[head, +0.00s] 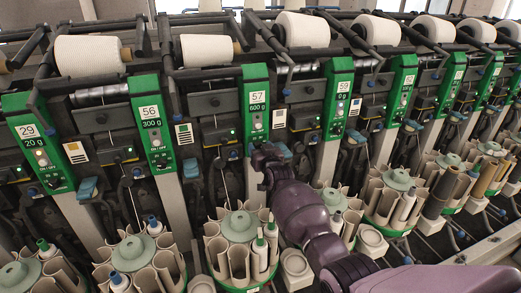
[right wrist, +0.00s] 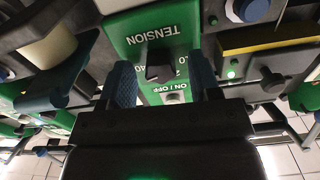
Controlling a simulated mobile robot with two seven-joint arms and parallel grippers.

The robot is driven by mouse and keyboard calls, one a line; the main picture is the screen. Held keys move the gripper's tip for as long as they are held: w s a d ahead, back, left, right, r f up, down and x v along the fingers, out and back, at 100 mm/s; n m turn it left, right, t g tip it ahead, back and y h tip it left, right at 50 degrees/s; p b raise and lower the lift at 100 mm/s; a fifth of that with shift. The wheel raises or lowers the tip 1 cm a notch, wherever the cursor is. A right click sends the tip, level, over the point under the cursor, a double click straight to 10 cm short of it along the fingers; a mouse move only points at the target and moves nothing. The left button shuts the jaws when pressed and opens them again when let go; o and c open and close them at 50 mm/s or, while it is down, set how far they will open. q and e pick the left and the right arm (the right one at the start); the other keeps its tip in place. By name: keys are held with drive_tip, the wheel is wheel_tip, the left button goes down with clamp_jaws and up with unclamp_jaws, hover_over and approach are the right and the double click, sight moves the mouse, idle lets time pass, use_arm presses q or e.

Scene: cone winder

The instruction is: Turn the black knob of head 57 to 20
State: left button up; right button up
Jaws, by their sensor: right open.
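Head 57 (head: 257,97) is a green panel in the middle of the head view, with a display reading 600 g. My right gripper (head: 266,160) is at the lower part of this panel and hides the knob there. In the right wrist view the black knob (right wrist: 160,73) sits under the upside-down word TENSION, with small dial numbers around it. My right gripper (right wrist: 163,82) is open, its two blue fingers on either side of the knob and apart from it. I cannot tell the knob's exact setting. My left gripper is not in view.
Head 56 (head: 150,112) stands to the left and head 59 (head: 341,86) to the right. A grey ON/OFF control (right wrist: 173,97) is close to the knob. A round holder of tubes (head: 239,226) stands below head 57. White yarn cones (head: 207,50) line the top.

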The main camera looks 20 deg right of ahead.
drive_tip(key=c, duration=0.9)
